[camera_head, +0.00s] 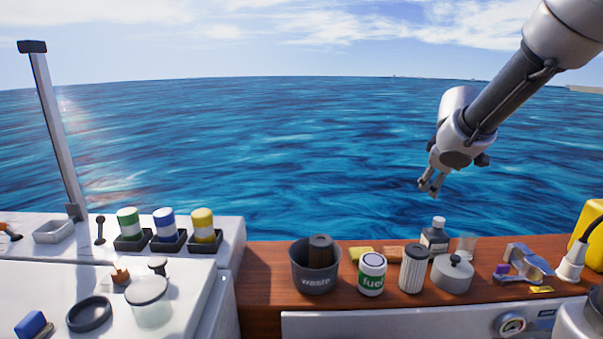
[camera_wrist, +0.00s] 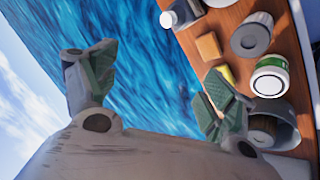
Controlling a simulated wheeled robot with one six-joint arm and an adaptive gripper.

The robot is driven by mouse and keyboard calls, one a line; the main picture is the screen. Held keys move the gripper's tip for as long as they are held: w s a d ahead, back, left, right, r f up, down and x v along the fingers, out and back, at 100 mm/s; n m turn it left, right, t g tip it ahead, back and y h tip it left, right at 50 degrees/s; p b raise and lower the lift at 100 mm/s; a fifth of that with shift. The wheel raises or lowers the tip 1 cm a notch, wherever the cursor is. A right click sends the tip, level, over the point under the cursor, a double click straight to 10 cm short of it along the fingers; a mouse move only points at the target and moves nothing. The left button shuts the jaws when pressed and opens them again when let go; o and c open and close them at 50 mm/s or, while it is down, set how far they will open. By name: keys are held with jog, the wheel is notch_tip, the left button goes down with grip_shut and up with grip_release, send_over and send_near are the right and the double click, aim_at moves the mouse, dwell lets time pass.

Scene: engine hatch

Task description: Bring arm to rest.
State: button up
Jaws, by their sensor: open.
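My gripper (camera_head: 431,187) hangs in the air at the upper right of the head view, over the water beyond the wooden counter. It points down and a little to the left. In the wrist view my gripper (camera_wrist: 155,95) shows its two fingers spread wide, with nothing between them but water behind. It touches nothing. My arm comes in from the top right corner of the head view and is bent at the wrist.
Green, blue and yellow cans stand on the white deck at left.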

jog(key=s+d+m+g, duration=0.2)
jog(key=s+d+m, duration=0.1)
jog(key=s, duration=0.8)
jog(key=s+d+m+g, duration=0.2)
jog(key=s+g, duration=0.1)
jog(key=s, duration=0.7)
jog(key=s+a+r+m+t+y, duration=0.2)
jog(key=s+a, duration=0.3)
jog(key=s, duration=0.4)
jog(key=shift+r+y, duration=0.35)
jog(key=shift+y, duration=0.25)
